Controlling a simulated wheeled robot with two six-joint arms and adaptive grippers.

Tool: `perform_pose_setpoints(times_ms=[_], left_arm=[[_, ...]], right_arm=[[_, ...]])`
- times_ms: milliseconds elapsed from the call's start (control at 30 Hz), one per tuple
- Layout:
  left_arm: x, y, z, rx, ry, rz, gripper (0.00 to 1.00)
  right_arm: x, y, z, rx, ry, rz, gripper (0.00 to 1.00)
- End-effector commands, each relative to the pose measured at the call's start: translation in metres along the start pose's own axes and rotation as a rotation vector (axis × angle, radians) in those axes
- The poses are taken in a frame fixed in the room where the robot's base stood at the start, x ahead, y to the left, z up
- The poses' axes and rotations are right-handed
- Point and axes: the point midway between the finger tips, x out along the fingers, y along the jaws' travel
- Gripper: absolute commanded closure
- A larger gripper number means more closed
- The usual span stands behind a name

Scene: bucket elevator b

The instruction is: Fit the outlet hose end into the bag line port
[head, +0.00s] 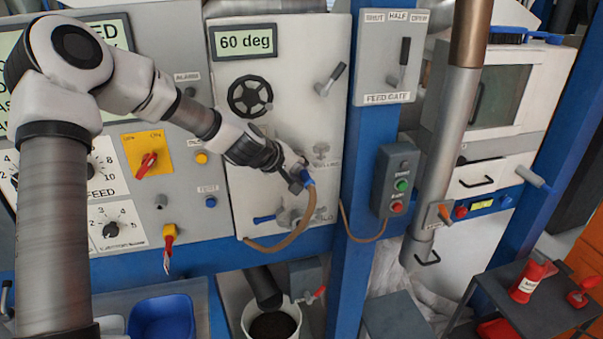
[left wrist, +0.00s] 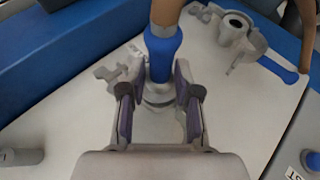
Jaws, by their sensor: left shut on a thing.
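My left gripper (head: 302,182) is shut on the blue outlet hose end (head: 308,181), in front of the white panel. In the left wrist view, the fingers (left wrist: 160,98) stand on both sides of the blue hose end (left wrist: 161,55). A grey round fitting (left wrist: 158,97) lies at its lower end; I cannot tell how deep the blue end sits in it. The brown hose (head: 290,240) hangs from it in a loop to the lower left. The panel's port labels are too small or covered to read surely. My right gripper is not in view.
A second grey port (left wrist: 236,28) with a blue lever (left wrist: 277,69) sits on the panel. A blue post (head: 355,150) and a grey button box (head: 396,180) stand right of the panel. A white bucket (head: 250,315) is below.

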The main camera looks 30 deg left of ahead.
Motion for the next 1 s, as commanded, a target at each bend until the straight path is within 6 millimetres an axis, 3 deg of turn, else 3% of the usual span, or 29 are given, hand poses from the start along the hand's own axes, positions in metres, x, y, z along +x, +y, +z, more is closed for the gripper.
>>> perform_pose_setpoints(times_ms=[800, 833, 900, 1000], left_arm=[[0.006, 0.0, -0.017, 0.001, 0.002, 0.001, 1.0], [0.006, 0.0, -0.017, 0.001, 0.003, 0.001, 0.61], [0.006, 0.001, -0.018, 0.001, 0.003, 0.001, 0.39], [0.006, 0.0, -0.017, 0.001, 0.002, 0.001, 0.39]], right_arm=[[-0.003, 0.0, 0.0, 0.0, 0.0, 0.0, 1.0], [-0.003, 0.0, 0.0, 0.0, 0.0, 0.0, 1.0], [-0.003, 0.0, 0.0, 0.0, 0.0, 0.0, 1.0], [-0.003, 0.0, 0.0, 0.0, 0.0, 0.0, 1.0]])
